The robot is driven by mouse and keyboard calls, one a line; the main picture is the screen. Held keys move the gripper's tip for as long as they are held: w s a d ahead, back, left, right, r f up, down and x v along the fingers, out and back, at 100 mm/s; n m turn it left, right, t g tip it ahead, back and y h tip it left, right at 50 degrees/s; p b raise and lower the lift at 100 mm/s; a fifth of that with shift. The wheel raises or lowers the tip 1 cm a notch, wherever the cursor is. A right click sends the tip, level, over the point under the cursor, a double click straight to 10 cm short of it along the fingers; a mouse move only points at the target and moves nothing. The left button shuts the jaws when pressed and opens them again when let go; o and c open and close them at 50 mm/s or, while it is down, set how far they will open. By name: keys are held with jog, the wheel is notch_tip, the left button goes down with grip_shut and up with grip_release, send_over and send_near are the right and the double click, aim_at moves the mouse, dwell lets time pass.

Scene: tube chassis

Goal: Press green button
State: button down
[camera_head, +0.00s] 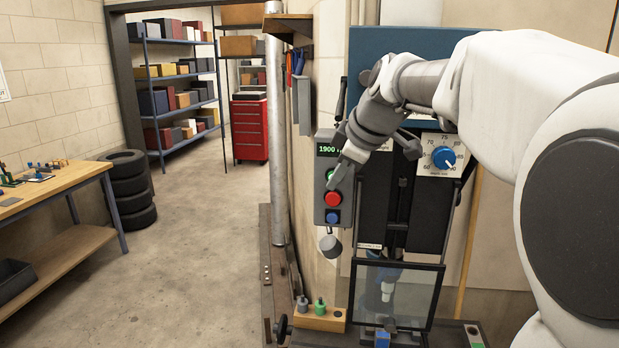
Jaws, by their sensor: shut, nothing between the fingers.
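Only a small bit of the green button (329,174) shows above the red one; my gripper covers the rest. My gripper (334,184) is shut and empty, its fingertips pointing down-left in front of the green button. I cannot tell whether the tips touch it.
A dial panel with a blue knob (444,157) is right of my gripper. A clear framed guard (395,292) stands below. A grey pipe (275,140) rises left of the box. A workbench (60,185) and stacked tyres (127,188) are far left, with open floor between.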

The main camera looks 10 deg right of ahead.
jog(key=v, duration=1)
jog(key=shift+s+b, duration=0.35)
jog(key=shift+a, duration=0.1)
jog(key=s+a+f+m+g+h, duration=0.1)
jog(key=s+f+m+h, duration=0.1)
jog(key=s+f+m, duration=1.1)
jog(key=s+f, duration=0.8)
jog(key=s, duration=0.1)
jog(key=shift+s+a+f+h, duration=0.2)
jog(key=shift+a+f+h, duration=0.1)
jog(key=shift+a+f, duration=0.1)
jog(key=shift+d, duration=0.1)
